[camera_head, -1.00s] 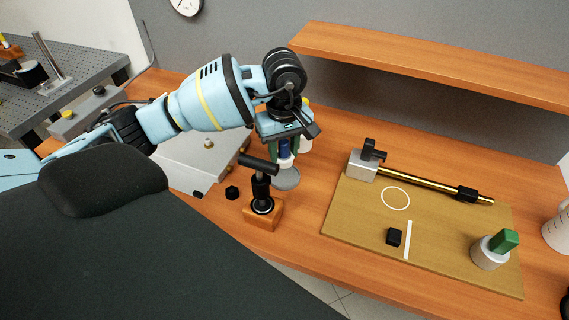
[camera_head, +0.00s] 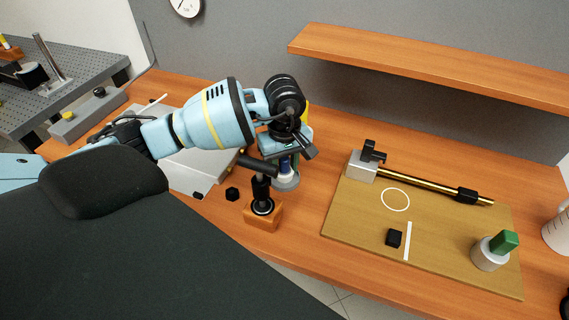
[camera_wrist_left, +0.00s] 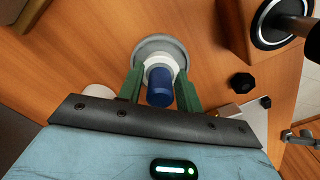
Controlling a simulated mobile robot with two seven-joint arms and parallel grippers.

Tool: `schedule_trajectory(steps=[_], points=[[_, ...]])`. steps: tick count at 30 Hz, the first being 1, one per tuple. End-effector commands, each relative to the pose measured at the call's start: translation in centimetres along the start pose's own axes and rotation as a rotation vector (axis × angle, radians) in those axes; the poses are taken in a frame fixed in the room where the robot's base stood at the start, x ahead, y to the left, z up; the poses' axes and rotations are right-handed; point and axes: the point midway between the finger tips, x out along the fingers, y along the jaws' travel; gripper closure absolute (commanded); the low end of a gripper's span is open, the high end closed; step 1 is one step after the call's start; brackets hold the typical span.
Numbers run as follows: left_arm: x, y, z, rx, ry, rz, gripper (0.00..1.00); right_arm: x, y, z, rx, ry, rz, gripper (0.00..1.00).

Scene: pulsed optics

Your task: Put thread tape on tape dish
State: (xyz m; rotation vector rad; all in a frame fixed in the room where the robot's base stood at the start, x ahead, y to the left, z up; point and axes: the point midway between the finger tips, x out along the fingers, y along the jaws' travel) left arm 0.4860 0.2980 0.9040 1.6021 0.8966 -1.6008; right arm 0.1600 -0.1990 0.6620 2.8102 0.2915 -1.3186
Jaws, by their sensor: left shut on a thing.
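The thread tape (camera_wrist_left: 160,80), a blue cylinder with a white part at its lower end, is held between the green fingers of my left gripper (camera_wrist_left: 160,88). In the head view my left gripper (camera_head: 286,164) is low at the table, partly hidden behind a black-topped tool in a wooden block. The grey round tape dish (camera_wrist_left: 178,45) lies directly under the tape; it also shows in the head view (camera_head: 287,184). The tape's white end is at or just above the dish; I cannot tell if it touches. My right gripper is not in view.
The wooden block (camera_head: 263,217) with its upright black-handled tool stands close in front of the dish. A small black knob (camera_head: 232,194) lies left of it. A board (camera_head: 345,222) with a brass rod, black cube and green-topped cylinder lies to the right. A shelf (camera_head: 430,62) hangs behind.

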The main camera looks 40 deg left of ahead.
Motion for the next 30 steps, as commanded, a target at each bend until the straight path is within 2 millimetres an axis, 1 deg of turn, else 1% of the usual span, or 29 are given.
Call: schedule_trajectory(steps=[1,5,6,13,17,20,30], points=[[0.2,0.0,0.0,0.0,-0.001,-0.002,0.62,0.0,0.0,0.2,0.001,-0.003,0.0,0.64],[0.1,0.0,0.0,0.0,0.0,-0.001,0.45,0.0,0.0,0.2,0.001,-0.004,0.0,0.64],[0.1,0.0,0.0,0.0,0.0,-0.001,0.43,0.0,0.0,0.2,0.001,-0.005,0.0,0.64],[0.1,0.0,0.0,0.0,0.0,0.0,0.43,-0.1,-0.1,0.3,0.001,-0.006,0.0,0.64],[-0.6,0.1,0.0,0.0,0.001,0.003,0.43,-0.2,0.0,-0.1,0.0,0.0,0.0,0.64],[-1.8,0.1,-0.1,-0.001,0.001,0.003,0.43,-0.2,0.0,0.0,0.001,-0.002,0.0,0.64],[-8.4,0.1,-0.1,0.0,0.002,0.004,0.43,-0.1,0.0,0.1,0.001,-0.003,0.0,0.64]])
